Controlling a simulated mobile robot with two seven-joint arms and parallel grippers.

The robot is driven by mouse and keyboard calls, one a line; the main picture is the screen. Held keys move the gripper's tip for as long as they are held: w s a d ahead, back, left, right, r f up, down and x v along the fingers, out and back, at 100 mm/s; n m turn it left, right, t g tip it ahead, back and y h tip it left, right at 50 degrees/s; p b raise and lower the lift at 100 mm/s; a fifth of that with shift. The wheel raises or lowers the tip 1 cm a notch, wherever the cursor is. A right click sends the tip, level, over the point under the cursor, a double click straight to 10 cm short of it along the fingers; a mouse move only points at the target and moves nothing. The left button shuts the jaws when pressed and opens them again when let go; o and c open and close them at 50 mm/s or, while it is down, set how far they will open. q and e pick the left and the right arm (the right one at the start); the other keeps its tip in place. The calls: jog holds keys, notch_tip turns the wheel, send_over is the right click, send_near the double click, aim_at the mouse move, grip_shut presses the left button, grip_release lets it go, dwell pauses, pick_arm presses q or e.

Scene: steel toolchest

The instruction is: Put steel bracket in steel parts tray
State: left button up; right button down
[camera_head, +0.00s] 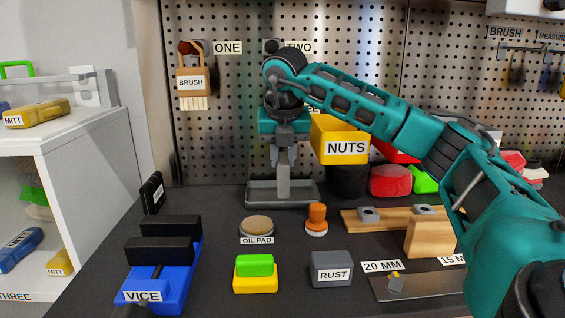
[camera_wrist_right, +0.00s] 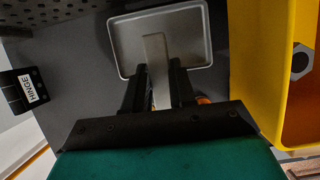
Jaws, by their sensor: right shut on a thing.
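My right gripper (camera_head: 283,163) points down above the grey steel parts tray (camera_head: 262,204) at the back of the bench. It is shut on the steel bracket (camera_head: 283,187), a pale grey strip hanging upright between its fingers. The bracket's lower end overlaps the tray's inside; I cannot tell if it touches the floor. In the right wrist view the bracket (camera_wrist_right: 155,50) lies across the tray (camera_wrist_right: 192,45), held by the gripper (camera_wrist_right: 157,80). The tray looks otherwise empty.
The yellow NUTS bin (camera_head: 343,148) is right of the gripper, below my right arm. The oil pad (camera_head: 256,226) and an orange knob-like piece (camera_head: 316,217) stand in front of the tray.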

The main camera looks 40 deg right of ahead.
aim_at(282, 154)
jog(key=shift+w+d, duration=1.2)
jog(key=shift+w, duration=0.2)
jog(key=shift+w+d+f, duration=0.1)
jog(key=shift+f, duration=1.7)
jog(key=c, duration=1.4)
grip_release()
jog(key=shift+f+b, duration=0.15)
jog(key=shift+b, duration=0.15)
jog(key=o, duration=0.5)
jog(key=p+v, duration=0.1)
jog(key=v, duration=1)
jog(key=shift+p, duration=0.35)
jog(key=shift+s+r, duration=0.2)
jog(key=shift+r, duration=0.45)
